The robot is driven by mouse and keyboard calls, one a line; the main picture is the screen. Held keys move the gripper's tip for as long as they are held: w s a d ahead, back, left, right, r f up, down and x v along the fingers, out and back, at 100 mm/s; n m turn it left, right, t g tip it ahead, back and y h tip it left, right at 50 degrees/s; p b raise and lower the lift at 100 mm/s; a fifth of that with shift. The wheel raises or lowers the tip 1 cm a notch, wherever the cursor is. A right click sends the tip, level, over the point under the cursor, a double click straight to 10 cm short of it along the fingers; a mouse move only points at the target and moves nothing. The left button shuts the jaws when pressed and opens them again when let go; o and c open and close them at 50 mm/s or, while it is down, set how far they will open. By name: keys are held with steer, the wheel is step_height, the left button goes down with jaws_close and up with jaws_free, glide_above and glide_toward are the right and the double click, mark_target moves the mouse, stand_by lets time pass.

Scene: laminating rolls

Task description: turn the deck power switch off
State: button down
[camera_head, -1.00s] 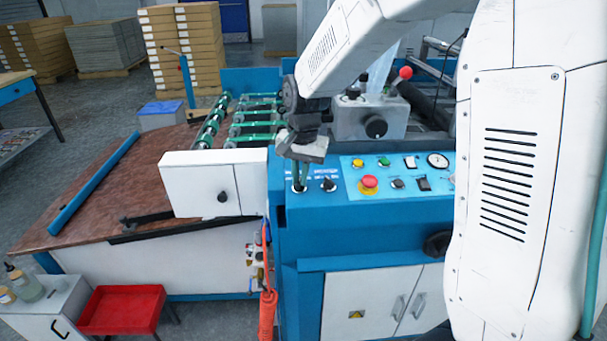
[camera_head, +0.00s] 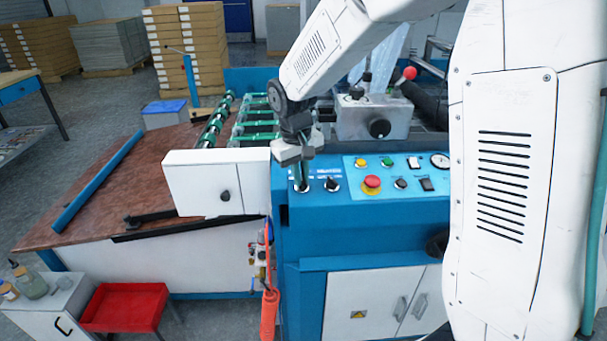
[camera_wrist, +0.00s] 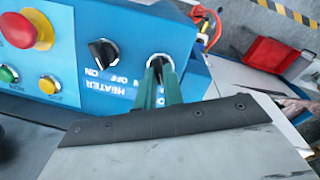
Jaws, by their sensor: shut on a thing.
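The blue control panel (camera_head: 370,210) carries two rotary knobs at its left end. My gripper (camera_head: 302,180) points down over the leftmost knob (camera_head: 300,188), which I take to be the deck power switch. In the wrist view my green fingers (camera_wrist: 160,80) are shut on this knob, whose pale round base (camera_wrist: 158,58) shows at their tips. The fingers hide most of the knob, so its pointer direction cannot be read. The black heater knob (camera_wrist: 103,52) is beside it, untouched, with HEATER, ON and OFF lettering near it.
A grey metal block with a dial (camera_head: 375,118) stands behind the panel. A white box (camera_head: 205,183) is close on the left. An orange handle (camera_head: 269,312) hangs below.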

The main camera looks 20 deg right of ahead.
steer(key=shift+s+f+n, duration=0.3)
stand_by(0.4)
steer(key=c, duration=1.5)
jaws_free()
steer(key=shift+w+r, duration=0.15)
steer(key=shift+r, duration=0.3)
steer(key=r, duration=0.7)
steer(key=shift+a, duration=0.35)
steer(key=shift+s, duration=0.2)
steer(key=s+d+r, duration=0.1)
steer(key=s, duration=0.9)
steer(key=s+d+r+m, duration=0.1)
steer(key=s+d+r, duration=0.1)
steer(key=s, duration=0.8)
steer(key=s+d+r+m+t+y, duration=0.1)
steer(key=s, duration=0.9)
steer(key=shift+d+r, duration=0.15)
